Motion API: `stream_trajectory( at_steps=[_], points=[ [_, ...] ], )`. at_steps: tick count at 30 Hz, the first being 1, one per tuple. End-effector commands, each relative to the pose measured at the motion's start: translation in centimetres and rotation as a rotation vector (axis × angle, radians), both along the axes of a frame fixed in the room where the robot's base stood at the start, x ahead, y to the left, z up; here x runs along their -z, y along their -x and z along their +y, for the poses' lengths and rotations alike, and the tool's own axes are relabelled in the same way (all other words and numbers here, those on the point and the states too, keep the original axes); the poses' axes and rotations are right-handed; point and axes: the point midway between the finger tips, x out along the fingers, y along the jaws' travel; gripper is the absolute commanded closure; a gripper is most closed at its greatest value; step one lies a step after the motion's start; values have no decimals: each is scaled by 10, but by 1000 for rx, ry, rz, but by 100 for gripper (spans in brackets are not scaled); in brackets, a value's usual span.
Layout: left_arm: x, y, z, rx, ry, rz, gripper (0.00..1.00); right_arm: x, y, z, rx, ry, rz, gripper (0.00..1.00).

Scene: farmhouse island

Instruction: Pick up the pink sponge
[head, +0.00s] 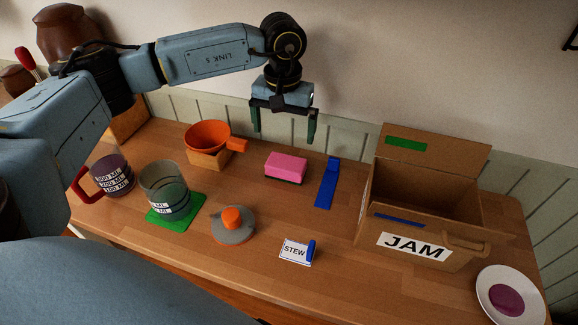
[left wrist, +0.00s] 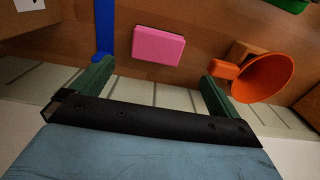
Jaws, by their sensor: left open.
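The pink sponge (head: 285,167) lies flat on the wooden counter, with a dark green underside edge, between the orange funnel and a blue strip. It also shows in the left wrist view (left wrist: 158,46), ahead of the fingers and roughly between their lines. My left gripper (head: 284,128) is open and empty, above and behind the sponge near the back wall, fingers pointing down. In the left wrist view its two green fingers (left wrist: 153,82) stand wide apart and do not touch the sponge. My right gripper is not in view.
An orange funnel (head: 206,134) sits on a wooden block left of the sponge. A blue strip (head: 326,185) lies to its right. A cardboard JAM box (head: 410,244) stands farther right. A grey disc with an orange knob (head: 233,226) and a STEW card (head: 295,252) lie in front.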

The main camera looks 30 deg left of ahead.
Motion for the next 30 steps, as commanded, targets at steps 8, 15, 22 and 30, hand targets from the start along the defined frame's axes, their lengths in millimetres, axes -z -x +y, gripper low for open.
stream_trajectory(
  at_steps=[8,15,22,30],
  points=[
    [48,0,-1,0,3,2,0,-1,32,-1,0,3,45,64],
    [66,-2,-2,-1,4,3,0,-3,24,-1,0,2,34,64],
    [99,-5,-3,0,5,2,0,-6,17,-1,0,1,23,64],
    [107,-5,-3,0,6,1,0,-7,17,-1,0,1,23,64]
  ],
)
